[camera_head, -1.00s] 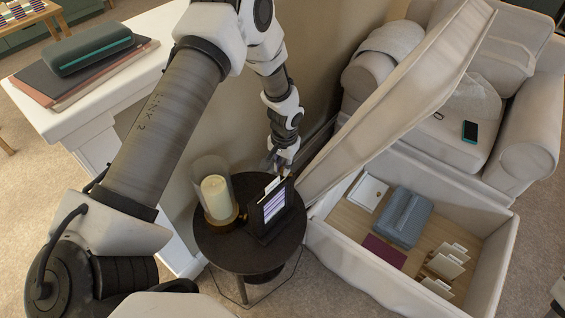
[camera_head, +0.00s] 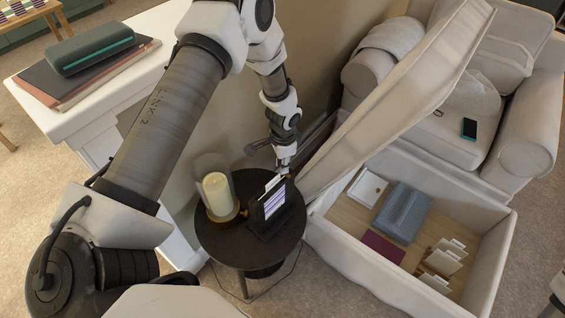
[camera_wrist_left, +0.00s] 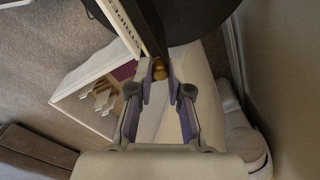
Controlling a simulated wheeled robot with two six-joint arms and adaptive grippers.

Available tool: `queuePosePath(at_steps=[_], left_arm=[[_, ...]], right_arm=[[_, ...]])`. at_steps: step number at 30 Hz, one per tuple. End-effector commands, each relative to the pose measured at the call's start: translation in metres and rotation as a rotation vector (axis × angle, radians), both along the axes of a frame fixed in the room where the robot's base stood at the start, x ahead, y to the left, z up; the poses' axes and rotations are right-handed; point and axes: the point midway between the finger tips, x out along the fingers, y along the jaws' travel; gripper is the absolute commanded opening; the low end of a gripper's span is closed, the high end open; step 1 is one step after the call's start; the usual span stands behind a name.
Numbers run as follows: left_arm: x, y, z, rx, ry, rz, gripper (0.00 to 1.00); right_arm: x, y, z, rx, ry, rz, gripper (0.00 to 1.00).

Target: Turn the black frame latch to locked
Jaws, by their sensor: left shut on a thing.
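The black frame (camera_head: 272,207) stands tilted on a dark round side table (camera_head: 225,242), with a purple-striped print in its front and a white card rising at its top. In the left wrist view the frame (camera_wrist_left: 150,28) shows as a dark edge, with a small brass latch knob (camera_wrist_left: 158,68) on it. My left gripper (camera_head: 283,168) is behind the frame. In the wrist view its fingertips (camera_wrist_left: 159,82) are shut around the brass knob. The latch's marks are hidden, so its setting cannot be told.
A candle in a glass holder (camera_head: 217,192) stands left of the frame. An open storage ottoman (camera_head: 365,262) with its raised lid (camera_head: 400,105) is close on the right. A white table (camera_head: 50,118) is at left, an armchair (camera_head: 525,135) at back right.

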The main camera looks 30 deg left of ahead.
Motion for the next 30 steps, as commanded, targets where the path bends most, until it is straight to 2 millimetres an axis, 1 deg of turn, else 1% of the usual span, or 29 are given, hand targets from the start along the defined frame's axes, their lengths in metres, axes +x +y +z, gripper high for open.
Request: queuePosePath(at_steps=[1,12,13,15,25,28,30], left_arm=[[-0.003,0.000,-0.002,0.000,0.007,-0.005,0.00],[-0.003,0.000,-0.002,0.000,0.007,-0.010,0.00],[-0.003,0.000,-0.002,0.000,0.007,-0.010,0.21],[-0.002,0.000,-0.002,-0.001,0.006,-0.010,0.43],[-0.001,0.000,0.002,0.000,0.002,-0.009,0.43],[0.000,-0.001,0.014,-0.001,-0.001,-0.009,0.43],[0.000,-0.001,0.028,-0.001,-0.001,-0.009,0.43]], right_arm=[[0.000,0.000,0.000,0.000,0.000,0.000,0.35],[0.000,0.000,0.000,0.000,0.000,0.000,0.35],[0.000,0.000,0.000,0.000,0.000,0.000,0.35],[0.000,0.000,0.000,0.000,0.000,0.000,0.35],[0.000,0.000,0.000,0.000,0.000,0.000,0.35],[0.000,0.000,0.000,0.000,0.000,0.000,0.35],[0.000,0.000,0.000,0.000,0.000,0.000,0.35]])
